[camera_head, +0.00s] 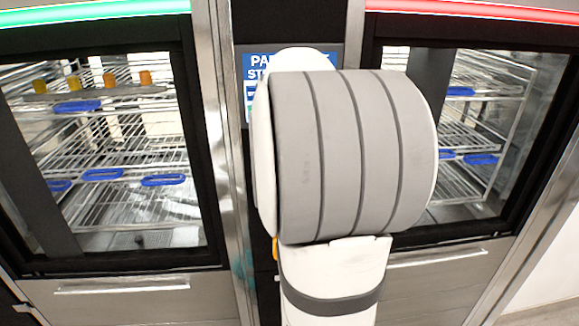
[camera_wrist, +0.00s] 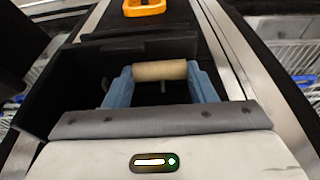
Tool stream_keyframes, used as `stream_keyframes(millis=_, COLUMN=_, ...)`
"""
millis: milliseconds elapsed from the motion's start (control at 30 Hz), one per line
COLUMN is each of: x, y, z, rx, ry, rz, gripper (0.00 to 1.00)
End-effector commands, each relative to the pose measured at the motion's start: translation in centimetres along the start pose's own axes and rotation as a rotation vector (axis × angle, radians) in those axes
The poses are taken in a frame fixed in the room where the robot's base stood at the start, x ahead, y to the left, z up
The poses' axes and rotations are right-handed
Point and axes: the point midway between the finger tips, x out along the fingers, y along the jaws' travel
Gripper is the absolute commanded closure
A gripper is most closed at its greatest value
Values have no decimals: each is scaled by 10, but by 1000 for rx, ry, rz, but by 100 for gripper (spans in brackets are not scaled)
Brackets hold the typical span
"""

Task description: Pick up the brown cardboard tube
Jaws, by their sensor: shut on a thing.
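The brown cardboard tube (camera_wrist: 160,70) lies crosswise between the two blue fingers of my gripper (camera_wrist: 161,82) in the wrist view. The fingers press on its two ends, and my gripper is shut on it. A dark open bin or recess (camera_wrist: 75,85) lies behind and around the fingers. I cannot tell whether the tube touches anything beneath it. In the head view my own arm fills the middle and hides the gripper and the tube.
A washer with a green light strip (camera_head: 100,160) stands at left, and one with a red strip (camera_head: 470,150) at right. Both show wire racks behind glass. A blue sign (camera_head: 248,72) is partly hidden between them. An orange handle-like piece (camera_wrist: 144,7) is at the top of the wrist view.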

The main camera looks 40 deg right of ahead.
Motion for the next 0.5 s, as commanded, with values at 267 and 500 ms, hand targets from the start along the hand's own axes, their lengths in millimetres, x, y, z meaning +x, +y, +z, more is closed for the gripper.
stream_keyframes(millis=267, x=-1, y=-15, z=4, rx=4, ry=-1, rz=0, gripper=70)
stream_keyframes(millis=500, x=-1, y=-18, z=4, rx=4, ry=-1, rz=1, gripper=70)
